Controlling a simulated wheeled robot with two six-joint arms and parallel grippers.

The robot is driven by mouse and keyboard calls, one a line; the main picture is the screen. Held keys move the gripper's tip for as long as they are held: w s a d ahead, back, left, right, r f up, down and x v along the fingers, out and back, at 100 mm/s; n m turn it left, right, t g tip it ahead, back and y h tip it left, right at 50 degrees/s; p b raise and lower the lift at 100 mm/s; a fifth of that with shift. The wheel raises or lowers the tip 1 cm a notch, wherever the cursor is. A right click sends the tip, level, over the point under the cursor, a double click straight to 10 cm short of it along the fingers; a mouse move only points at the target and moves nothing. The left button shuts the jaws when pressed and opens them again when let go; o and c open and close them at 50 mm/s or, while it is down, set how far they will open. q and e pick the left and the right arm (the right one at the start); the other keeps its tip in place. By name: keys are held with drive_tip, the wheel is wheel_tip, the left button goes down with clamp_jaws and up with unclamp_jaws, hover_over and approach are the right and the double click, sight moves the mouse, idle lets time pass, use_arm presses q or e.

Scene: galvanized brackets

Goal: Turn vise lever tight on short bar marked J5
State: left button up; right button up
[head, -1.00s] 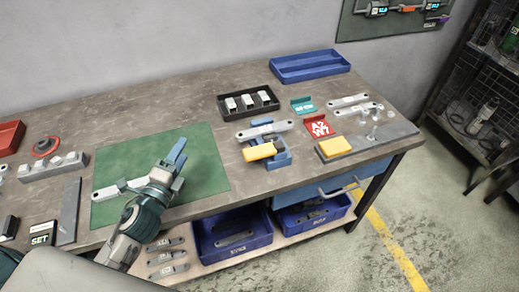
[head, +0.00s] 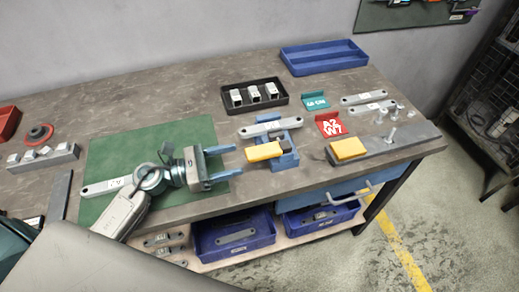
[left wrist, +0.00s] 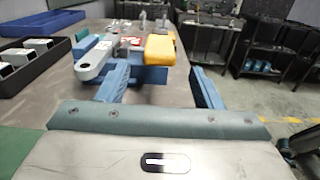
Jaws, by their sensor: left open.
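A blue vise (head: 288,158) stands near the front edge of the bench, with a light grey short bar (head: 270,127) lying across its top; the mark on the bar is too small to read. The vise's yellow lever grip (head: 264,152) points left, towards my left gripper (head: 237,160). This gripper is open and empty, its blue fingers pointing right, just short of the yellow grip. In the left wrist view the yellow grip (left wrist: 160,49) and the bar (left wrist: 93,60) lie ahead of the parted fingers (left wrist: 160,86). My right gripper is not in view.
Another bar (head: 106,187) lies on the green mat (head: 185,132). A black tray (head: 282,101) with metal parts is behind the vise. A red card (head: 329,125), loose bars (head: 362,97) and a plate with a yellow block (head: 347,148) are to the right.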

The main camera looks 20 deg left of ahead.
sight(246, 155)
use_arm(q)
drive_tip(key=p+x, duration=0.2)
drive_tip(key=x, duration=0.4)
drive_tip(key=shift+w+d+r+p, duration=0.15)
drive_tip(key=shift+w+r+p, duration=0.05)
drive_tip(key=shift+p, duration=0.1)
drive_tip(key=shift+x, duration=0.9)
drive_tip(key=shift+f, duration=0.15)
drive_tip(key=shift+c, duration=0.2)
clamp_jaws()
